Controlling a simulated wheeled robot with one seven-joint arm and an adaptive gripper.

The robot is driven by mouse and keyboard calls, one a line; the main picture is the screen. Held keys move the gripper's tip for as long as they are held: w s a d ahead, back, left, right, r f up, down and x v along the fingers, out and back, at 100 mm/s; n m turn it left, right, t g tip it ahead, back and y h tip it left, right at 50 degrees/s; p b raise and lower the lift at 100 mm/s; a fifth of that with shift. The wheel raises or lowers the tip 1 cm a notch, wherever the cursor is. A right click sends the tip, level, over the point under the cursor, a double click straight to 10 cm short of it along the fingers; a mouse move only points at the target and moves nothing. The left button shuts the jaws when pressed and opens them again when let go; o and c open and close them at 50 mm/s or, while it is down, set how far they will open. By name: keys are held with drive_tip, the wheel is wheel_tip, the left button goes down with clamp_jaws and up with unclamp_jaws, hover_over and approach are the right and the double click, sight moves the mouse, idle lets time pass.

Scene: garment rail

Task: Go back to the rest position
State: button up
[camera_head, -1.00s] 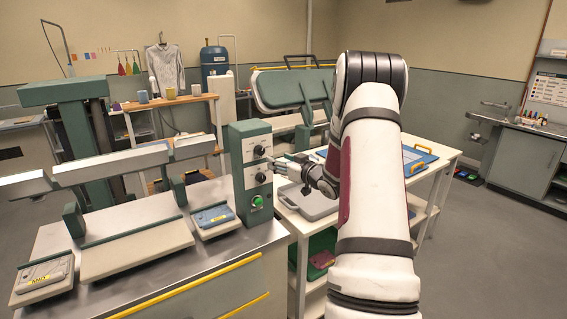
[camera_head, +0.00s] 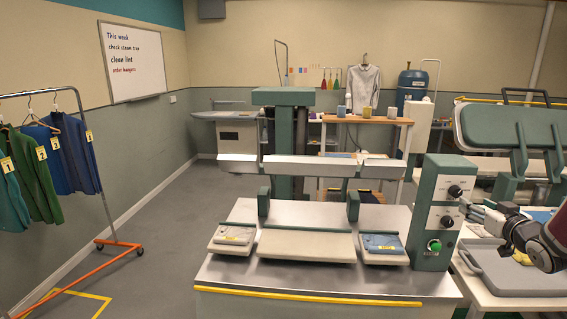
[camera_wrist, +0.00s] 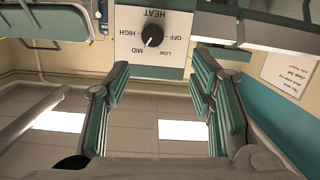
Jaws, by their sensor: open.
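My gripper (camera_head: 474,213) is at the right side of the head view, just right of the green and grey control box (camera_head: 420,240). The heat dial (camera_wrist: 152,36) shows beyond the fingertips. Most of my arm is cut off by the right edge of the head view.
A steel press table (camera_head: 300,278) with a yellow front edge fills the middle. A grey tray (camera_head: 510,275) lies right of the control box, below my gripper. A garment rail (camera_head: 112,190) with several jackets stands at left. The floor (camera_head: 165,240) between rail and table is clear.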

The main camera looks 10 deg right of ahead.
drive_tip(key=a+r+g+b, duration=0.1)
drive_tip(key=a+r+g, duration=0.15)
drive_tip(key=a, duration=0.45)
drive_tip(key=a+r+g+h+b, duration=0.1)
drive_tip(key=a+r, duration=0.3)
drive_tip(key=a, duration=0.2)
drive_tip(key=a+r+g+b, duration=0.1)
drive_tip(key=a+r, duration=0.3)
drive_tip(key=a, duration=0.3)
drive_tip(key=s+a+f+g+y+b, duration=0.1)
drive_tip(key=s+a+f+g+y, duration=0.1)
drive_tip(key=s+a, duration=0.9)
drive_tip(key=s+a+f+n+g+y+b, duration=0.1)
drive_tip(key=s+a+f+g+y, duration=0.1)
drive_tip(key=s+a, duration=0.9)
drive_tip(key=shift+s+a+f+g, duration=0.35)
drive_tip(key=shift+s+f+g, duration=0.55)
drive_tip(key=shift+s, duration=0.3)
drive_tip(key=shift+d, duration=0.15)
